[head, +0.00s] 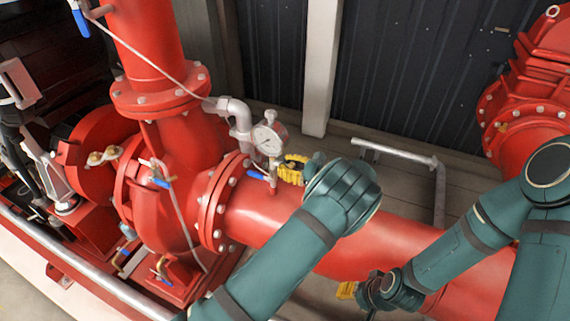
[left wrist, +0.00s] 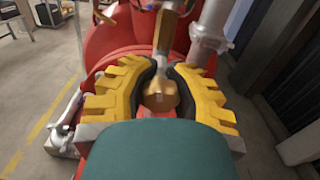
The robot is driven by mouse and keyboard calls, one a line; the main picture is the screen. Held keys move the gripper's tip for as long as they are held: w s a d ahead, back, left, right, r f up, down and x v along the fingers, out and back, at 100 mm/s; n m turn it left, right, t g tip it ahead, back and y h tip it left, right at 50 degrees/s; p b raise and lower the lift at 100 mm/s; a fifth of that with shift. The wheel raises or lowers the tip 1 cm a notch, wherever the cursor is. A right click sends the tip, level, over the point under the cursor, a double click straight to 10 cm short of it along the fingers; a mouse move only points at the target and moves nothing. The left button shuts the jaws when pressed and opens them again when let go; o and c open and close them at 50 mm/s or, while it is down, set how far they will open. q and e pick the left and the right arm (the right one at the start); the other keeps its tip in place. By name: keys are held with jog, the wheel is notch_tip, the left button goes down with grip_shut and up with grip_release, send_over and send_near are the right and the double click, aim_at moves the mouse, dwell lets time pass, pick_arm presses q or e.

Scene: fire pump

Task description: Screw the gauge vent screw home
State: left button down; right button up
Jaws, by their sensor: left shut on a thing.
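The round white-faced pressure gauge (head: 268,137) stands on a short stem above the red pipe. My left gripper (head: 291,169) is beside the gauge stem, its yellow fingers just right of and below the dial. In the left wrist view, my left gripper (left wrist: 160,92) is shut on a small brass piece, seemingly the gauge vent screw (left wrist: 160,97). It lies in line with the brass stem (left wrist: 166,38), and the fingers hide its sides. How far it is screwed in cannot be told. My right gripper (head: 347,290) shows only a yellow bit low by the pipe.
A blue-handled valve (head: 257,174) sits just left of the left gripper. The large red pipe (head: 260,215) runs beneath both arms. A grey elbow pipe (head: 238,114) rises behind the gauge. A metal rail (head: 400,152) stands behind the pipe, to the right.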

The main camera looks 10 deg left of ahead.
pick_arm(q)
jog(key=shift+d+f+m, duration=0.15)
jog(key=shift+d+m, duration=0.15)
jog(key=shift+m, duration=0.4)
jog(key=shift+s, duration=0.1)
jog(key=c, duration=1.1)
grip_release()
jog(key=shift+c, duration=0.2)
jog(key=o, duration=0.5)
jog(key=shift+d, duration=0.2)
jog(key=shift+a, duration=0.25)
jog(key=d, duration=0.4)
jog(key=s+d, duration=0.1)
jog(key=d, duration=0.3)
jog(key=s+d, duration=0.1)
jog(key=d, duration=0.3)
jog(key=shift+s, duration=0.15)
